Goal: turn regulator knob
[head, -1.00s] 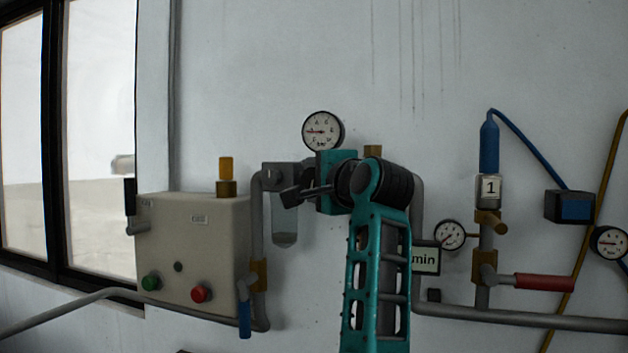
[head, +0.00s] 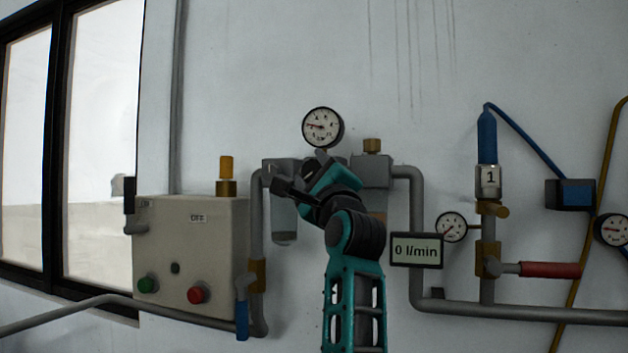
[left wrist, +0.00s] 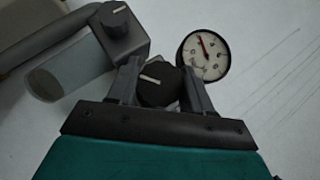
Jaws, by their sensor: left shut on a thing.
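The regulator knob (left wrist: 158,86) is black with a white line. It shows in the left wrist view between the two fingers of my left gripper (left wrist: 160,74), which is shut on it. In the head view my left gripper (head: 307,178) is in front of the pipe-mounted unit, just below the round pressure gauge (head: 323,127), and hides the knob there. The gauge also shows in the left wrist view (left wrist: 205,56), beside the right finger. My right gripper is in neither view.
A grey filter block (left wrist: 122,38) with its own black knob (left wrist: 113,18) and a clear bowl (head: 284,222) is close on the left. A "0 l/min" display (head: 416,250) hangs to the right. A beige control box (head: 192,250) stands out at left.

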